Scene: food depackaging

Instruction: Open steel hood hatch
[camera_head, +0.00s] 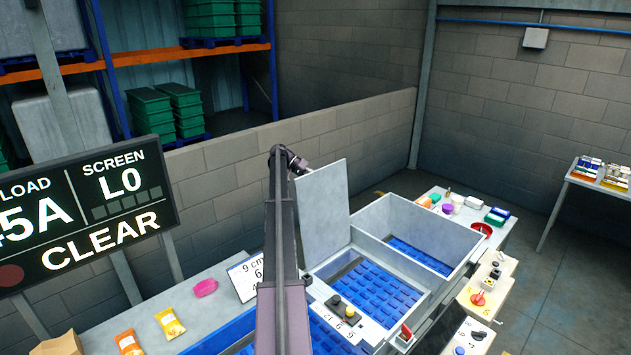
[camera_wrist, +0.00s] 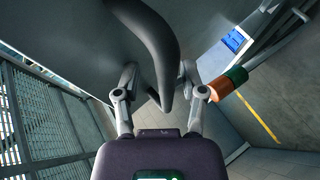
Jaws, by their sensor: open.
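The steel hood hatch (camera_head: 323,208) is a flat grey panel. It stands nearly upright at the back left of the open steel housing (camera_head: 352,238) in the head view. My gripper (camera_head: 300,166) is at the panel's upper left edge, its fingers mostly hidden by distance and my arm. In the wrist view a dark curved handle (camera_wrist: 166,62) runs between the two open fingers of my gripper (camera_wrist: 159,78). A grey panel surface (camera_wrist: 70,42) lies behind it. I cannot tell whether either finger touches the handle.
Blue belts (camera_head: 365,288) show inside the housing. A control plate with knobs (camera_head: 345,312) and a red switch (camera_head: 405,332) are at its front. A display board (camera_head: 85,215) stands left. Packets (camera_head: 170,322) lie on the left table. In the wrist view an orange-green cylinder (camera_wrist: 228,84) is close right.

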